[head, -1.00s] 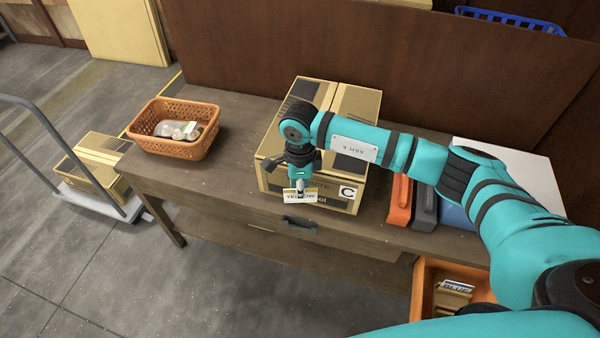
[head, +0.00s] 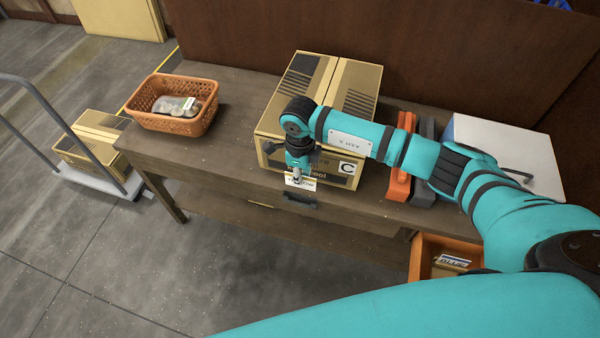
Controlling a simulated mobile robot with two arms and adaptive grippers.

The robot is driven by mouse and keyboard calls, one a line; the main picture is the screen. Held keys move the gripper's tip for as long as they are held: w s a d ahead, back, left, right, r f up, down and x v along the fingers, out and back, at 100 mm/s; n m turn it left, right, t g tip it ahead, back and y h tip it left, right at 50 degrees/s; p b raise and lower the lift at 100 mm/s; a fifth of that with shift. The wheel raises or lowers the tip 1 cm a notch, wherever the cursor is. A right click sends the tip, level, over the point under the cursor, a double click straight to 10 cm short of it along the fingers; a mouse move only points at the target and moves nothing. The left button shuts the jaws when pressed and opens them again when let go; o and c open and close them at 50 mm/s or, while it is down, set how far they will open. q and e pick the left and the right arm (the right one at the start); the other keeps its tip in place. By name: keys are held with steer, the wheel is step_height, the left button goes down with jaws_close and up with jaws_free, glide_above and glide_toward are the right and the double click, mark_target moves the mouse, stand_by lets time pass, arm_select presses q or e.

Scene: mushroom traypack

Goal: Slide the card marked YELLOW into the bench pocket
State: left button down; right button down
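My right gripper (head: 297,176) is shut on a small white-and-yellow card (head: 304,184), in front of the cardboard box marked C. The card's print is too small to read now; an earlier frame shows YELLOW on it. A dark fitting (head: 301,199) sits on the front edge of the wooden bench (head: 225,163) just below the card. It looks like the bench pocket, but its opening cannot be made out. I cannot tell whether the card touches it. My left gripper is not in view.
The cardboard box (head: 345,110) stands on the bench behind my gripper. An orange basket (head: 150,120) with a clear-wrapped pack (head: 178,105) is at the left. Orange and grey upright items (head: 400,185) and a white panel (head: 510,150) are at the right. An orange bin (head: 416,262) is below.

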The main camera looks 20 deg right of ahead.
mark_target(300, 186)
steer(key=shift+f+b, duration=1.65)
steer(key=shift+f, duration=1.05)
steer(key=shift+f+b, duration=1.4)
steer(key=shift+f, duration=0.15)
steer(key=shift+f, duration=0.2)
steer(key=c, duration=1.4)
jaws_free()
